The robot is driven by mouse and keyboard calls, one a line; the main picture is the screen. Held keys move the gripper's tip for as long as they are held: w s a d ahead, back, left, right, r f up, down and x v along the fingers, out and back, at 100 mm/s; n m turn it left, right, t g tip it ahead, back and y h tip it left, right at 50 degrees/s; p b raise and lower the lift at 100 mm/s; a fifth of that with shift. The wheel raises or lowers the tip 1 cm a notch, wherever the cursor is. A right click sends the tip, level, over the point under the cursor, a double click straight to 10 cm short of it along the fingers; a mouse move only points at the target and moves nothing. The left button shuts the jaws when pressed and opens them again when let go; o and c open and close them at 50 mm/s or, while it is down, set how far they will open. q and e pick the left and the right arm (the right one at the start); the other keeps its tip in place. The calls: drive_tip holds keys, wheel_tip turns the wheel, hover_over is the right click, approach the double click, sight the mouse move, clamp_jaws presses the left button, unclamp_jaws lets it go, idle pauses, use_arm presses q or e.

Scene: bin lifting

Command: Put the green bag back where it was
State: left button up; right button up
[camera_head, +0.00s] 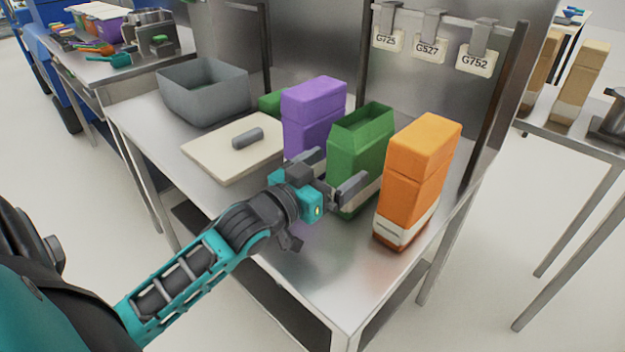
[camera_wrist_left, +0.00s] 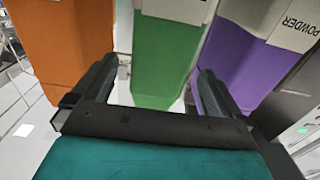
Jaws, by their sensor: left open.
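The green bag (camera_head: 364,140) stands upright on the steel table, its top open, between the purple bag (camera_head: 313,105) and the orange bag (camera_head: 420,165). My left gripper (camera_head: 334,176) is open at the green bag's near side, one finger toward the purple bag and one toward the orange bag. In the left wrist view the green bag (camera_wrist_left: 165,62) shows between the open fingers (camera_wrist_left: 155,92), with the orange bag (camera_wrist_left: 72,40) left and the purple bag (camera_wrist_left: 245,70) right. How far the fingers reach along its sides is unclear. My right gripper is not in view.
A grey bin (camera_head: 203,92) and a pale board (camera_head: 225,158) with a grey cylinder (camera_head: 248,138) are on the table's left part. Another green item (camera_head: 270,103) is partly hidden behind the purple bag. The table's front right corner is clear. Tags hang from the back rail.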

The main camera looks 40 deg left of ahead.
use_arm(q)
drive_tip(key=s, duration=0.5)
drive_tip(key=shift+s+a, duration=0.2)
drive_tip(key=shift+a, duration=0.2)
